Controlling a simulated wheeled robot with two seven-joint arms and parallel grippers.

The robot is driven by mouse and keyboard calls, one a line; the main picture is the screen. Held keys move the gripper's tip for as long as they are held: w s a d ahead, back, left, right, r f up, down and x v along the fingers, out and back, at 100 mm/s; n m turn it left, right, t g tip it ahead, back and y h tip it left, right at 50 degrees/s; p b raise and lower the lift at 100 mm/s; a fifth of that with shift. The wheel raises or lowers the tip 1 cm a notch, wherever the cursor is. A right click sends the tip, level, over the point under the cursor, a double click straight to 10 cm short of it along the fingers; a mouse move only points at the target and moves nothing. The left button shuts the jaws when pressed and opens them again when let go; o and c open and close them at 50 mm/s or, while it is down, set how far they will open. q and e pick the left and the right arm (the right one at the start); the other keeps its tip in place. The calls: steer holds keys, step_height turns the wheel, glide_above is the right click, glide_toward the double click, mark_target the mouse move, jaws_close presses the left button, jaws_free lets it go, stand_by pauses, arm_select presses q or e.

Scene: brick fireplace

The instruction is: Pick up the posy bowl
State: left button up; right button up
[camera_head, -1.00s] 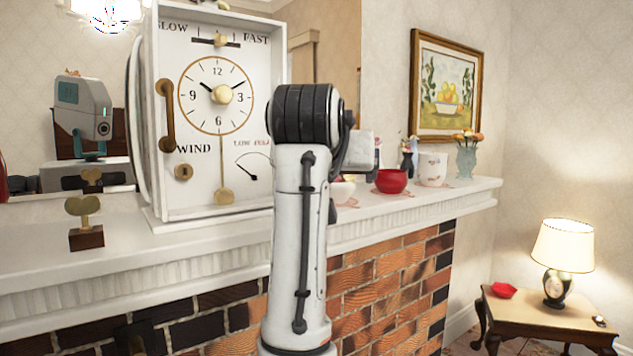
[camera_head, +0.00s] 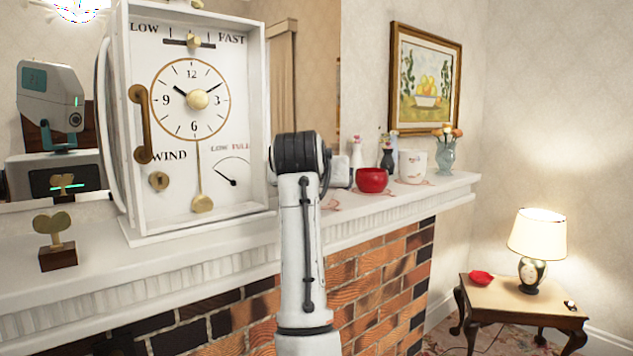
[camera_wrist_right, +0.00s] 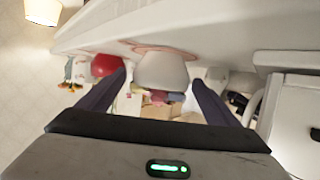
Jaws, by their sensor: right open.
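A white bowl (camera_wrist_right: 162,72) with pinkish flowers at its mouth, which I take as the posy bowl, shows upside down in the right wrist view. It stands on the mantel (camera_wrist_right: 215,30). My right gripper (camera_wrist_right: 158,82) is open, with one finger on each side of the bowl in the picture. I cannot tell whether the fingers touch it. In the head view my right arm hides this bowl and most of the gripper. My left gripper is in neither current view.
A red bowl (camera_head: 372,180), a white cup (camera_head: 412,167) and a flower vase (camera_head: 446,155) stand along the mantel to the right. A large white clock (camera_head: 196,120) stands close on the left. A lamp table (camera_head: 520,297) is at lower right.

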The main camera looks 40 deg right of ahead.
steer(key=shift+w+d+f, duration=0.15)
steer(key=shift+w+d, duration=0.05)
steer(key=shift+w, duration=0.05)
steer(key=c, duration=1.2)
steer(key=shift+c, duration=0.3)
